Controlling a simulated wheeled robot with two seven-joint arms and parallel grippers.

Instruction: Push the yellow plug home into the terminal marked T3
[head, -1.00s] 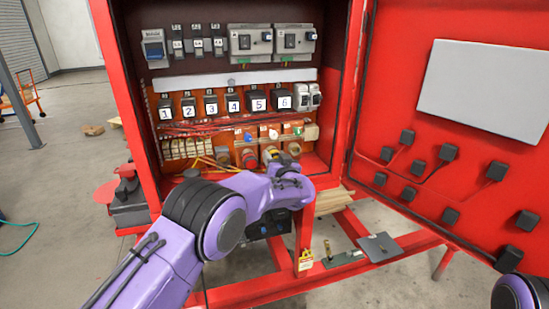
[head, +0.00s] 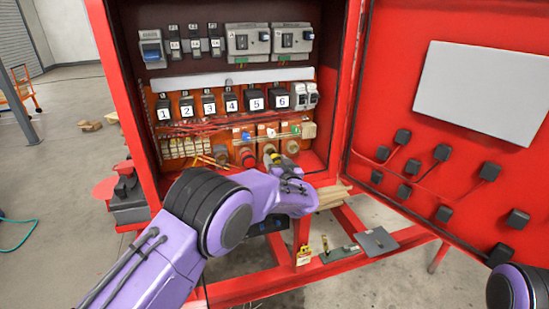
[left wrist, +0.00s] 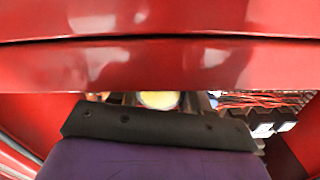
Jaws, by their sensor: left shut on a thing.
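My left gripper (head: 273,160) is at the lower front of the open red cabinet, shut on the yellow plug. A small bit of the yellow plug (head: 270,156) shows at its fingertips. In the left wrist view the plug (left wrist: 159,99) is a pale yellow round end, mostly hidden by my wrist. The plug is in front of a row of round terminals, close to the one under the white marker (head: 271,132). The T3 lettering is too small to read. I cannot tell whether the plug touches or enters a terminal. My right gripper is out of view.
A red round terminal (head: 247,157) is just left of the plug, and a brownish one (head: 292,147) just right. Red wires (head: 215,127) run above. The open cabinet door (head: 400,200) stands at right. A red frame rail (head: 330,262) crosses below the arm.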

